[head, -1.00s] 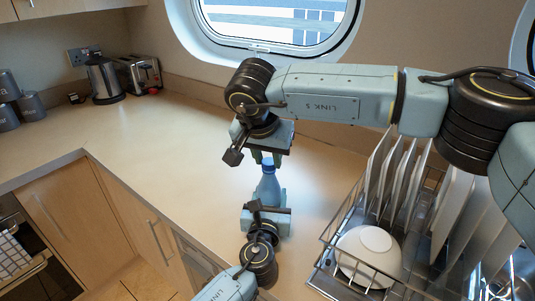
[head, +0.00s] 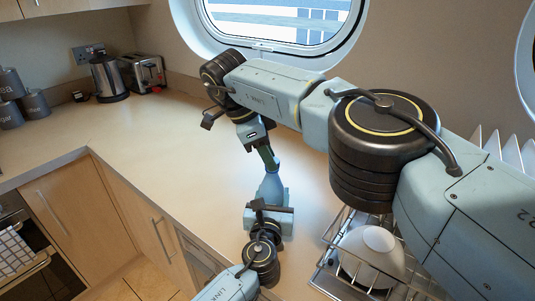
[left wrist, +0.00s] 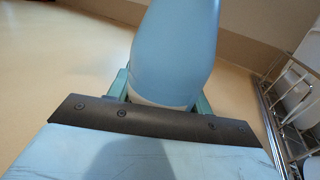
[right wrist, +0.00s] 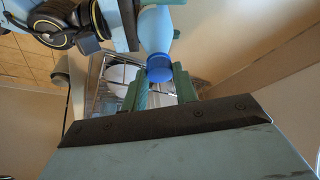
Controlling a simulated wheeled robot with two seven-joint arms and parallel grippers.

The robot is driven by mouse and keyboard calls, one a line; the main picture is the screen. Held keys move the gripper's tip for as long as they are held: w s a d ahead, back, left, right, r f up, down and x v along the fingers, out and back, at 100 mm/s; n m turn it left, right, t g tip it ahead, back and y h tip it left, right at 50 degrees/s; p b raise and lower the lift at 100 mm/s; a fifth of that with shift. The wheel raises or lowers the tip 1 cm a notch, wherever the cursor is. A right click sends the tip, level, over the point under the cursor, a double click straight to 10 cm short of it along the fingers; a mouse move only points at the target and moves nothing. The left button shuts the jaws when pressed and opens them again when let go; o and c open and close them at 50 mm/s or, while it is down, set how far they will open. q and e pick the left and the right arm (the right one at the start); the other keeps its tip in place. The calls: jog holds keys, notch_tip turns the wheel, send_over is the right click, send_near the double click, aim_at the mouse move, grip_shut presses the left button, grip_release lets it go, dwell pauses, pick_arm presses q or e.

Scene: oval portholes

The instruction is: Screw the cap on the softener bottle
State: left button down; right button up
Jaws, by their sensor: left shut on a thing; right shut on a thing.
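The light blue softener bottle (head: 271,187) stands upright on the counter, and its body fills the top of the left wrist view (left wrist: 176,50). My left gripper (head: 268,207) is shut around its lower body; its fingers show on both sides in the left wrist view. My right gripper (head: 268,160) comes down at a tilt onto the bottle's top. In the right wrist view the darker blue cap (right wrist: 159,69) sits at the bottle's top between the right fingers, which are shut on it. In the head view those fingers mostly hide the cap, and its thread is not visible.
A dish rack (head: 328,262) with a white bowl (head: 372,250) and plates stands at the right, partly behind my right arm. A kettle (head: 108,78), toaster (head: 150,72) and grey canisters (head: 22,98) are at the back left. The counter (head: 165,150) left of the bottle is clear.

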jog(key=o, duration=0.9)
jog(key=shift+r, duration=0.1)
jog(key=shift+r, duration=2.15)
jog(key=shift+c, duration=0.2)
